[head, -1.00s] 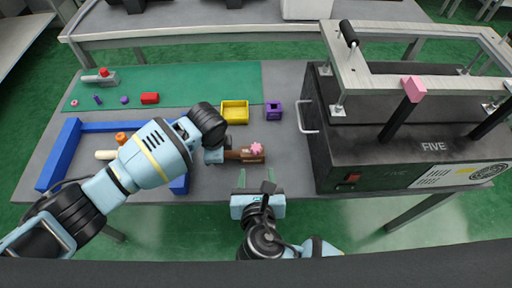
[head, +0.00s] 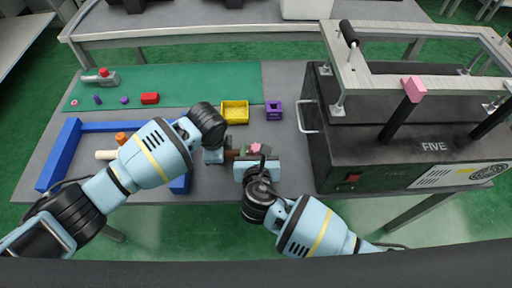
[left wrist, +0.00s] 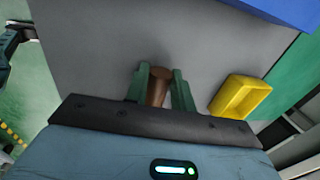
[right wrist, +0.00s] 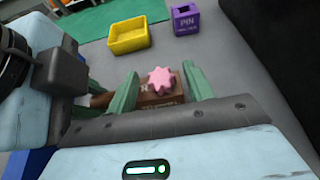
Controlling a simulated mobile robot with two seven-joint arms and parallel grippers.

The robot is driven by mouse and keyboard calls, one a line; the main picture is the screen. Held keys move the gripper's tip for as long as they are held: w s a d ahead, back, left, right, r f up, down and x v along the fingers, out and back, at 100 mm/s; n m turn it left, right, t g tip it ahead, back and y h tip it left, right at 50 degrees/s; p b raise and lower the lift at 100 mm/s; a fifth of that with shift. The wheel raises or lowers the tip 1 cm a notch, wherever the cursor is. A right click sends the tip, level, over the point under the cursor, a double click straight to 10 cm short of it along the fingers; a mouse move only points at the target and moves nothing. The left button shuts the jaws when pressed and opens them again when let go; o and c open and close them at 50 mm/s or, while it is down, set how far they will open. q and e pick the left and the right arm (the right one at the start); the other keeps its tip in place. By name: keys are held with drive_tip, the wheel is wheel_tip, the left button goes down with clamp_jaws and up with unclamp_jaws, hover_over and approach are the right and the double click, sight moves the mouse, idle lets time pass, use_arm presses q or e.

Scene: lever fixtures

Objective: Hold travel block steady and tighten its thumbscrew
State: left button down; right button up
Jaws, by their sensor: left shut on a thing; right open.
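The travel block is brown with lettering on its front face (right wrist: 165,98) in the right wrist view. A pink star-shaped thumbscrew (right wrist: 161,78) sits on top; it also shows in the head view (head: 257,147). My left gripper (left wrist: 158,86) is shut on a round brown part (left wrist: 158,90) at the left of the block. My right gripper (right wrist: 160,88) is open, with one green finger on each side of the thumbscrew and visible gaps between. In the head view, the right gripper hides most of the block.
A yellow tray (head: 235,104) and a purple PIN box (head: 274,114) stand behind the block. A black machine (head: 350,140) with a handle is close on the right. A blue frame (head: 61,152) lies left. A green mat (head: 190,80) with small parts is at the back.

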drive_tip(key=shift+w+f, duration=0.1)
drive_tip(key=shift+w, duration=0.2)
drive_tip(key=c, duration=1)
drive_tip(key=shift+a+m+h, duration=0.1)
drive_tip(key=shift+m+h, duration=0.6)
drive_tip(key=shift+h, duration=0.2)
drive_tip(key=o, duration=1)
drive_tip(key=v, duration=1.2)
